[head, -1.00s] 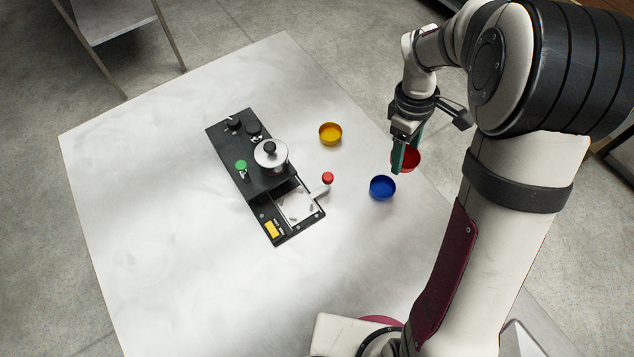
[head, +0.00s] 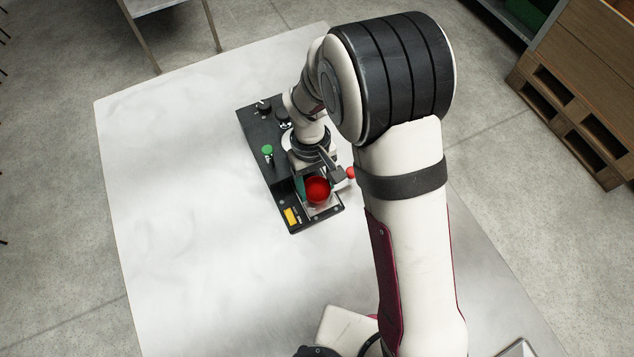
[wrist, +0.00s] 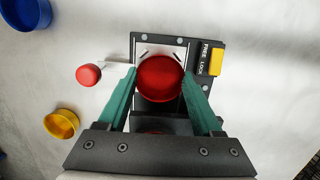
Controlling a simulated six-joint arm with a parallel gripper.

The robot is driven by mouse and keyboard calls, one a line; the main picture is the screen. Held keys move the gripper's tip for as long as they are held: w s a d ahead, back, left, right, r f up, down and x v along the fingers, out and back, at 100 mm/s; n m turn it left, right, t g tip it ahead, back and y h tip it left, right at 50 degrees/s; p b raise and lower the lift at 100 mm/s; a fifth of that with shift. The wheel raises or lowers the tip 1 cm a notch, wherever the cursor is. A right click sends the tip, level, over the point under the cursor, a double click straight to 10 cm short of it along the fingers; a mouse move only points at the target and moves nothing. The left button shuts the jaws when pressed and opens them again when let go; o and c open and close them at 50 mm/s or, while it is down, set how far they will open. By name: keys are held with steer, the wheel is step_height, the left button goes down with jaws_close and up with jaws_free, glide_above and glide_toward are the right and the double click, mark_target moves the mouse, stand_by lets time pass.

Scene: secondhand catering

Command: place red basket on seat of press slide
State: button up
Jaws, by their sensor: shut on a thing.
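The red basket (head: 317,190) is a small round cup between the green fingers of my gripper (head: 318,183). In the wrist view the red basket (wrist: 160,80) lies between the tips of my gripper (wrist: 160,78), which is shut on it. It is over the pale slide (wrist: 177,50) at the open end of the black press (head: 262,125) and hides the seat. I cannot tell whether it touches the slide or hangs just above it. The slide's red-knobbed handle (wrist: 88,75) sticks out to the side.
A yellow basket (wrist: 62,123) and a blue basket (wrist: 25,12) stand on the table beside the press; my arm hides them in the head view. The press carries a green knob (head: 267,149) and a yellow lock switch (wrist: 216,62). The table's left part (head: 180,200) is clear.

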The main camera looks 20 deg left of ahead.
mark_target(313, 185)
steer(key=shift+f, duration=0.6)
steer(key=shift+f, duration=0.15)
steer(key=o, duration=1.5)
step_height(313, 185, up, 12)
steer(key=w+a, duration=0.1)
steer(key=s+d+r+m, duration=0.1)
steer(key=d+r+m, duration=0.2)
steer(key=d+r, duration=0.3)
steer(key=s+d+m+y, duration=0.1)
steer(key=s+d+m, duration=0.3)
steer(key=s, duration=0.1)
steer(key=s+d+r+m+y, duration=0.1)
steer(key=s+d+m, duration=0.2)
steer(key=s+d, duration=0.1)
steer(key=s+d+m+t+y, duration=0.1)
steer(key=s+d+m, duration=0.3)
steer(key=s, duration=0.2)
steer(key=shift+s+d+r+m, duration=0.15)
steer(key=shift+d+r+m, duration=0.15)
steer(key=shift+d+r, duration=0.05)
